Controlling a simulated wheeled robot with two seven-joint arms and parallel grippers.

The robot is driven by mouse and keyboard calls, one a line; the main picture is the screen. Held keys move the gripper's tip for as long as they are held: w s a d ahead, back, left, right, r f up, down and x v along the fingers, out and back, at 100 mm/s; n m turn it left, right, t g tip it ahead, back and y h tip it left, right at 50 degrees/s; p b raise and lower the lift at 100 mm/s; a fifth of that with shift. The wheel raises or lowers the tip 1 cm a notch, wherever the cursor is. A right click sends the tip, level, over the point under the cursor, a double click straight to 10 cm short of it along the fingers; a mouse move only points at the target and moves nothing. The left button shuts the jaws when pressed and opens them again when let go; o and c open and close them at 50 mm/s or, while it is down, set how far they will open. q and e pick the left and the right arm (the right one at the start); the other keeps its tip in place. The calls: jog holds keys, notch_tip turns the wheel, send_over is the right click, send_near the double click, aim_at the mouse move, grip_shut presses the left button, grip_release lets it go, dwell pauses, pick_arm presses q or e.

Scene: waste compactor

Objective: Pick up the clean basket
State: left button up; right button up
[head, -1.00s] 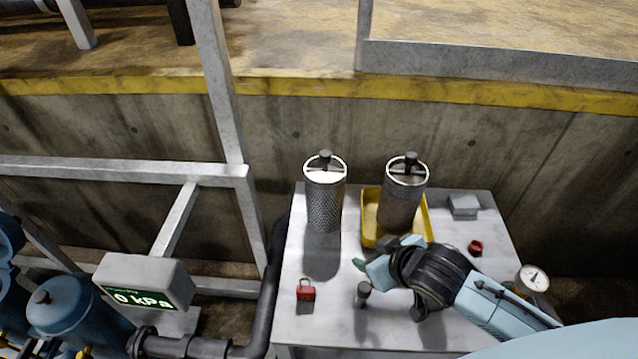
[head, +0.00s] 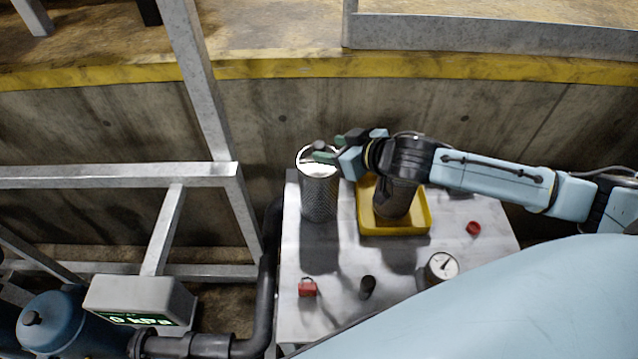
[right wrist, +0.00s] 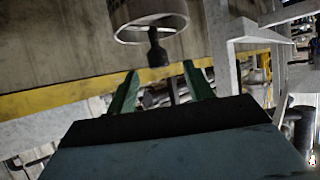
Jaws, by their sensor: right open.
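The clean basket (head: 319,196) is a bright perforated metal cylinder standing upright at the left back of the grey table. It has a ring rim and a dark knob (head: 319,146) on top. My right gripper (head: 330,149) is open at the height of the knob, with its green fingers close to it. In the right wrist view the knob (right wrist: 157,52) hangs in line with the gap between the fingers (right wrist: 160,76), just beyond their tips. I cannot tell whether they touch it. My left gripper is not in view.
A darker basket (head: 392,203) stands in a yellow tray (head: 420,228), its top hidden by my right arm. A red padlock (head: 307,288), a black peg (head: 367,286), a red ring (head: 473,228) and a gauge (head: 442,266) are on the table. A metal frame (head: 120,176) stands left.

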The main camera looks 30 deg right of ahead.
aim_at(314, 146)
jog(key=shift+p+x, duration=0.5)
jog(key=shift+x, duration=3.1)
jog(key=shift+d+f, duration=0.1)
jog(key=shift+d, duration=0.05)
grip_shut()
